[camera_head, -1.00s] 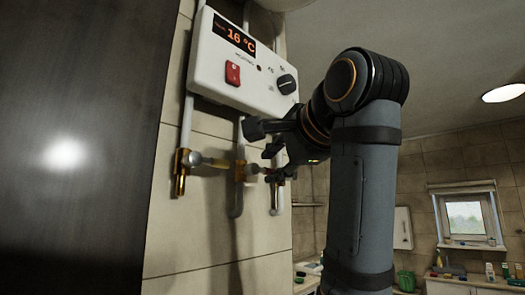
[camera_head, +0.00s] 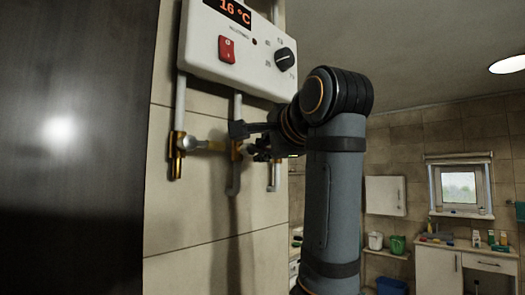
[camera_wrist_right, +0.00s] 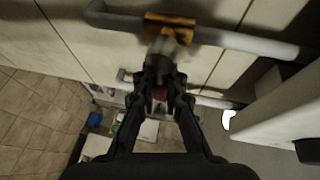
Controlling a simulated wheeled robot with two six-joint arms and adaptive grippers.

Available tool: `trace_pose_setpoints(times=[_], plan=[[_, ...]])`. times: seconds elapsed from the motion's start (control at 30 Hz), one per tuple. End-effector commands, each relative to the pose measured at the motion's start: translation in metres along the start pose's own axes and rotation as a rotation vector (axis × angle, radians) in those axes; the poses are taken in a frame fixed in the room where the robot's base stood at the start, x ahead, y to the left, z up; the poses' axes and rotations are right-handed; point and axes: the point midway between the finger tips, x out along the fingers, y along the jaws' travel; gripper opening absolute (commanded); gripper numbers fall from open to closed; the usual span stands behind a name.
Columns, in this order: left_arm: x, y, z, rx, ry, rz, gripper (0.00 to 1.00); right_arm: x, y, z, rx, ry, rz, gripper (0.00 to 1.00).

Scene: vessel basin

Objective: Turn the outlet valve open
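Below the white heater box (camera_head: 255,45), pipes come down the tiled wall. The left pipe carries a brass valve (camera_head: 177,155) with a round grey end. The middle pipe has a brass fitting (camera_head: 237,150). Which one is the outlet valve is not marked. My right gripper (camera_head: 250,140) is at the middle pipe, partly covering the fittings there. In the right wrist view my right gripper (camera_wrist_right: 165,78) has its fingers close together, with a blurred grey knob below a brass fitting (camera_wrist_right: 170,20) at the tips. A small red part (camera_wrist_right: 160,93) shows between them. Whether they grip is unclear. My left gripper is out of view.
The heater box, with a red switch (camera_head: 226,49) and a black dial (camera_head: 285,59), hangs just above my right gripper. A dark panel (camera_head: 75,200) fills the left. A counter (camera_head: 465,250) and a window (camera_head: 459,188) are far back right.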

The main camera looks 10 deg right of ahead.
Motion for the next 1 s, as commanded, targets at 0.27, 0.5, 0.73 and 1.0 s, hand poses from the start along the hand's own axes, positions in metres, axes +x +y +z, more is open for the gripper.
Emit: trace_pose_setpoints(times=[0.27,0.5,0.73,1.0], plan=[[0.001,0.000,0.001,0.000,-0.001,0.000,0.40,0.001,0.000,0.000,-0.005,0.001,-0.001,0.00],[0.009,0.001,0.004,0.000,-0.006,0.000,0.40,0.000,0.000,0.000,-0.072,0.015,-0.030,0.00],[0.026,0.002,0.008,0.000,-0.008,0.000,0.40,-0.001,-0.004,0.001,-0.227,0.049,-0.094,0.00],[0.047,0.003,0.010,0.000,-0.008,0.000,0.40,-0.003,-0.011,0.004,-0.460,0.098,-0.190,0.00]])
